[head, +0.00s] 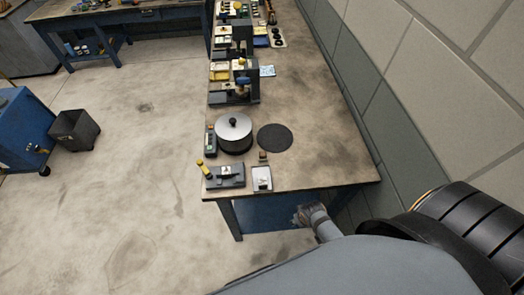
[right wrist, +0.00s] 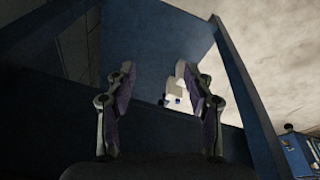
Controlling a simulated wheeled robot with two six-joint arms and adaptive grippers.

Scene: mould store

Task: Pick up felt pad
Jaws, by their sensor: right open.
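A flat, dark round pad (head: 275,137) lies on the workbench (head: 325,155). It may be the felt pad, but its material is too small to tell. My right gripper (head: 308,214) is at the bench's near end, below the top's edge and apart from the pad. In the right wrist view my right gripper (right wrist: 160,88) is open, with nothing between its fingers. The pad does not show in that view. My left gripper is in neither view.
A lidded metal pot (head: 234,128) stands left of the pad. A small brown block (head: 262,156), a white tray (head: 262,179) and a grey fixture (head: 224,176) are nearer. Blue bench framing (right wrist: 245,85) surrounds my right gripper. A wall borders the bench's right side.

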